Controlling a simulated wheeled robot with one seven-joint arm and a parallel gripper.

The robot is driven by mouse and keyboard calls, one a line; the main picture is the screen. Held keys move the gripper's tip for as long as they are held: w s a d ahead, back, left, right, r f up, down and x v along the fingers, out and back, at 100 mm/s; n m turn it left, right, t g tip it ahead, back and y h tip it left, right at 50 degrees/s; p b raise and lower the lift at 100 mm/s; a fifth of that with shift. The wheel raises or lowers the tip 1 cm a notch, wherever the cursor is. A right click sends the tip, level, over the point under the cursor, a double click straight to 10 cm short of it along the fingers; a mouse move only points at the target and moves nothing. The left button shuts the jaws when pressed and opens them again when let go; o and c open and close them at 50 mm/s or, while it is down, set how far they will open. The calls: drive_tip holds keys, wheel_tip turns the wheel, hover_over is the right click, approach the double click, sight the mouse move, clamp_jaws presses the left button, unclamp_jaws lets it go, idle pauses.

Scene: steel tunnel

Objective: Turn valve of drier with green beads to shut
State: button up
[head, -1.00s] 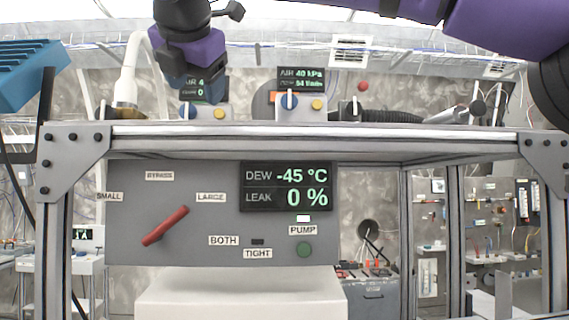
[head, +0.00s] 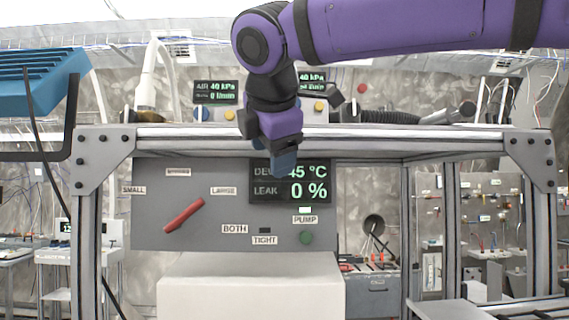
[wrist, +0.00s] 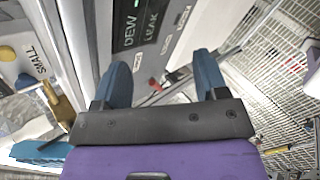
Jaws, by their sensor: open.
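No drier with green beads can be made out in either view. A red lever (head: 184,215) sits slanted on the grey panel (head: 150,238), among labels SMALL, BYPASS, LARGE and BOTH. My gripper (head: 284,165) hangs pointing down in front of the panel's display, right of and above the lever. In the wrist view my gripper (wrist: 163,82) has its blue fingers apart with nothing held between them. A small red part (wrist: 154,85) shows beyond the fingers; I cannot tell what it is. A brass fitting (wrist: 60,104) shows at left in the wrist view.
The display (head: 318,192) reads LEAK 0 %, its DEW line partly covered by my gripper. A green PUMP button (head: 306,238) sits below. A steel frame beam (head: 420,140) crosses above the panel; a white block (head: 250,295) stands below. A blue object (head: 40,80) is at upper left.

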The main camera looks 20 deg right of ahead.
drive_tip(key=shift+s+d+f+m+g, duration=0.15)
drive_tip(key=shift+s+d+f+m, duration=0.15)
drive_tip(key=shift+d+f+m, duration=0.2)
drive_tip(key=shift+s+d+f+m+g, duration=0.15)
drive_tip(key=shift+s+d+f+m, duration=0.15)
drive_tip(key=shift+f, duration=0.3)
